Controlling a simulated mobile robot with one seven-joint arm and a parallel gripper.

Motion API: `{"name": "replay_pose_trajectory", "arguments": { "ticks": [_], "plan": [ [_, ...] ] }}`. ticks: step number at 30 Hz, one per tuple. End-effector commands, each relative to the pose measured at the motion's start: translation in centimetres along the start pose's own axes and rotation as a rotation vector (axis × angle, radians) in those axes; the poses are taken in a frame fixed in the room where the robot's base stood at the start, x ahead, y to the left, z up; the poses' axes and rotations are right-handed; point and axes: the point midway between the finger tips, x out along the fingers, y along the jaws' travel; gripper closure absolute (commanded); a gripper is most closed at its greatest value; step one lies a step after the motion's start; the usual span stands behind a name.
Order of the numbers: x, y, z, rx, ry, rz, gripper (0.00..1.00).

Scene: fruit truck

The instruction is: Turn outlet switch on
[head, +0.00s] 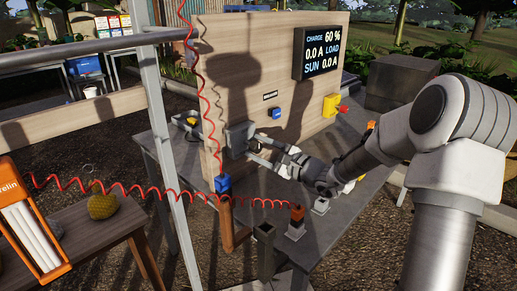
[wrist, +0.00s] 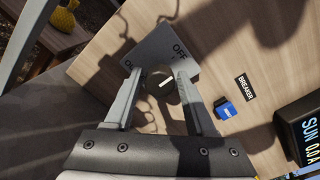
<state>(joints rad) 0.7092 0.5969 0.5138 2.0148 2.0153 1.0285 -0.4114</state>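My gripper (wrist: 158,74) is open, with one finger on each side of the knob. The right finger looks very close to the knob and a gap shows at the left one; I cannot tell whether either touches. In the head view my gripper (head: 252,146) reaches the grey plate (head: 238,134) and hides the knob.
A blue breaker (wrist: 225,108) sits to the right of the switch. A yellow box with a red knob (head: 332,105) is on the panel's right. Red coiled cables (head: 207,100) hang left of my gripper, with a blue plug (head: 222,184).

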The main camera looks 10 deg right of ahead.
Motion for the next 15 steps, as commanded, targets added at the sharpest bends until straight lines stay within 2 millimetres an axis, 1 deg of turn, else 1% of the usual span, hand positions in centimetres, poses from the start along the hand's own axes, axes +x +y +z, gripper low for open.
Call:
{"name": "replay_pose_trajectory", "arguments": {
  "ticks": [1, 5, 6, 8, 9, 15],
  "plan": [
    [-0.02, 0.0, 0.0, 0.0, 0.0, 0.0, 0.55],
    [-0.03, 0.0, 0.0, 0.0, 0.0, 0.0, 0.79],
    [-0.03, 0.0, 0.0, 0.0, 0.0, 0.0, 0.86],
    [-0.03, 0.0, 0.0, 0.0, 0.0, 0.0, 0.96],
    [-0.03, 0.01, 0.0, 0.0, 0.0, 0.0, 1.0],
    [-0.04, -0.01, 0.02, 0.005, 0.0, 0.0, 1.0]
  ]
}}
